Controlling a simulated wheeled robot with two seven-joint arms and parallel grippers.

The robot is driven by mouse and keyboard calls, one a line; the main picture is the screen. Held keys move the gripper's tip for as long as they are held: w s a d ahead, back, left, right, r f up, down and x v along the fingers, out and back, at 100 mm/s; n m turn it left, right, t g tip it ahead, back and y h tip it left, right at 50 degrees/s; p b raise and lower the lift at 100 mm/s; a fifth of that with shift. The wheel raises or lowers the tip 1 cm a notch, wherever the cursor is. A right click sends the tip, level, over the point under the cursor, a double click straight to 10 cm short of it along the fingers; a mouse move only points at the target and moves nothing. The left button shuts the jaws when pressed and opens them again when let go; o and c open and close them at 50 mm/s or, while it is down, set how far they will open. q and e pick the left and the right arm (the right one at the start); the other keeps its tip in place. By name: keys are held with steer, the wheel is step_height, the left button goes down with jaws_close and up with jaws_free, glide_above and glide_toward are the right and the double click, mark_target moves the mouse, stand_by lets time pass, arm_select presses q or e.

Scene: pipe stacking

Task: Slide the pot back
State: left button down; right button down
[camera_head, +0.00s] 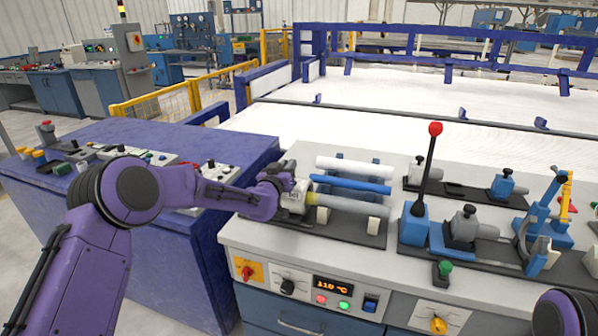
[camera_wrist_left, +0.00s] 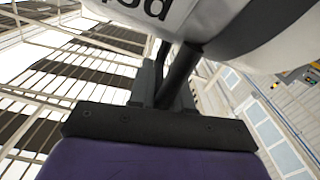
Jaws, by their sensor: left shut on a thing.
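The pot (camera_head: 293,202) is a small pale cylinder with dark lettering, at the left end of a dark fixture on the bench. Its white, lettered side fills the top of the left wrist view (camera_wrist_left: 220,22). My left gripper (camera_head: 284,183) is at the pot's upper left side. In the left wrist view its dark fingers (camera_wrist_left: 175,88) are closed around a dark bar-like part just below the white body. The exact contact is partly hidden. My right gripper is not in view; only part of my right arm shows at the bottom right corner.
White, blue and pale pipes (camera_head: 350,186) lie right of the pot. A red-knobbed lever (camera_head: 429,165) and blue clamps (camera_head: 465,228) stand farther right. The front panel has a display reading about 110 °C (camera_head: 333,286). A purple-blue control desk (camera_head: 225,240) adjoins at left.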

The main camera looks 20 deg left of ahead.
arm_select(q)
steer(key=a+b, duration=0.1)
steer(key=a, duration=0.7)
steer(key=shift+r, duration=0.15)
steer(key=c, duration=1.1)
jaws_free()
steer(key=shift+c, duration=0.2)
steer(key=shift+d, duration=0.1)
steer(key=s+b, duration=0.2)
steer(key=s, duration=0.8)
steer(key=shift+s+a, duration=0.2)
steer(key=shift+a, duration=0.05)
